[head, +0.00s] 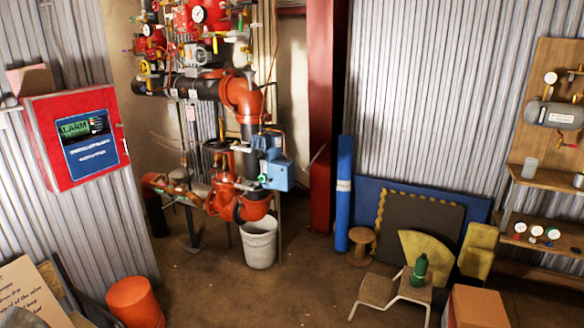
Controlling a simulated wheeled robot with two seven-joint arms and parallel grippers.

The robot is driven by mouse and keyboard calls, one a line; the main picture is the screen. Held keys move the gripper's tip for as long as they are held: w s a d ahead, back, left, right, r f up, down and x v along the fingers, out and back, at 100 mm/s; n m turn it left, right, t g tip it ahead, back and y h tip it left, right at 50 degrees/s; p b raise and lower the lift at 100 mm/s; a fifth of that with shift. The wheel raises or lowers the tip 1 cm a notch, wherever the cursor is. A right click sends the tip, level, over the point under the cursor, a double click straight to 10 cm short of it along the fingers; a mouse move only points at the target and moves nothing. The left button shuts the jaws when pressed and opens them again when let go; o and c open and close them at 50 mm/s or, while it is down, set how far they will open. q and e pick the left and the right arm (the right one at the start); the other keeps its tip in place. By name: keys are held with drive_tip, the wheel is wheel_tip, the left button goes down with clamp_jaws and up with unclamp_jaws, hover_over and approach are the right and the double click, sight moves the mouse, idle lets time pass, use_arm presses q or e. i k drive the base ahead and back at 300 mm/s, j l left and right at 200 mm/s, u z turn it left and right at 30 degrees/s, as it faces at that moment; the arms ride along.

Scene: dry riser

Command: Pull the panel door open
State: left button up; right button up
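The red alarm panel (76,135) hangs on the corrugated metal wall at the left. Its front door carries a blue and dark label (90,143) reading "ALARM". The door looks closed against its box, with no gap visible. Small details show on its right edge, but they are too small to tell whether one is a handle. Neither of my grippers shows in the head view, so nothing is seen touching the panel.
Red and black riser pipes (245,100) with valves stand right of the panel. A white bucket (259,243) sits below them. An orange bucket (135,302) stands on the floor below the panel. A cardboard sign (32,295) leans at lower left. The middle floor is clear.

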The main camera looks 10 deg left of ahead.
sight(69, 167)
drive_tip(key=i+j+u, duration=0.2)
drive_tip(key=i+u, duration=0.3)
drive_tip(key=i, duration=0.2)
drive_tip(key=i+u, duration=0.5)
drive_tip(key=i, duration=0.2)
drive_tip(key=i+l+u, duration=0.45)
drive_tip(key=i, duration=0.2)
drive_tip(key=i+u, duration=0.35)
drive_tip(key=u, duration=0.15)
drive_tip(key=i+u, duration=0.5)
drive_tip(key=i+l+u, duration=0.2)
drive_tip(key=u, duration=0.3)
